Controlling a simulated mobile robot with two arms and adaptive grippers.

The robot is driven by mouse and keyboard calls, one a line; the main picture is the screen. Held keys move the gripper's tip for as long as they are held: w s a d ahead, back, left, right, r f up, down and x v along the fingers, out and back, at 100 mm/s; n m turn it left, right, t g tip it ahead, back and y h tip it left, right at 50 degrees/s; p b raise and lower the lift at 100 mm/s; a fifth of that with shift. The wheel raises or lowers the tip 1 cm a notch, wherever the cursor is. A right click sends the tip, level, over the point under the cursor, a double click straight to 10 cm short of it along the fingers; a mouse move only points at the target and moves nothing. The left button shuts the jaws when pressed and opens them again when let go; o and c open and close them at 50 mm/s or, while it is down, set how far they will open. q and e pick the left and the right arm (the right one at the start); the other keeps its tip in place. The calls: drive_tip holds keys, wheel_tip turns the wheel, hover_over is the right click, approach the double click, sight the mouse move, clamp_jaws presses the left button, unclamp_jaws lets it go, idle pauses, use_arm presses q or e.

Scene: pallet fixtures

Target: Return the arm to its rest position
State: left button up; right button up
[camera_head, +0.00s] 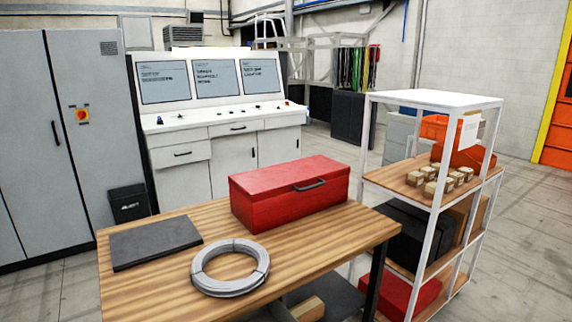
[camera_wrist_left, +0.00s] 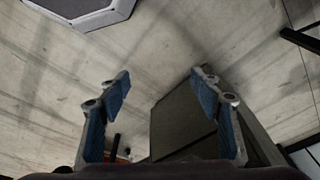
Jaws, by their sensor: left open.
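My left gripper (camera_wrist_left: 160,92) shows in the left wrist view with its two blue-padded fingers wide apart. It is open and nothing is between the fingers. Concrete floor and a dark flat panel (camera_wrist_left: 182,120) lie beyond the fingers. Neither arm shows in the head view, and my right gripper is in neither view.
A wooden table (camera_head: 310,255) carries a red toolbox (camera_head: 290,195), a grey cable coil (camera_head: 203,284) and a dark flat slab (camera_head: 155,242). A white-framed shelf (camera_head: 433,97) stands at the right. A control console (camera_head: 215,130) and grey cabinet (camera_head: 90,150) stand behind.

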use_arm(q)
drive_tip(key=s+a+f+g+b, duration=0.1)
drive_tip(key=s+a+f+b, duration=0.2)
drive_tip(key=s+f, duration=1.4)
wheel_tip(320, 180, down, 4)
drive_tip(key=shift+s+f+b, duration=0.1)
drive_tip(key=shift+s+b, duration=0.05)
drive_tip(key=shift+b, duration=0.5)
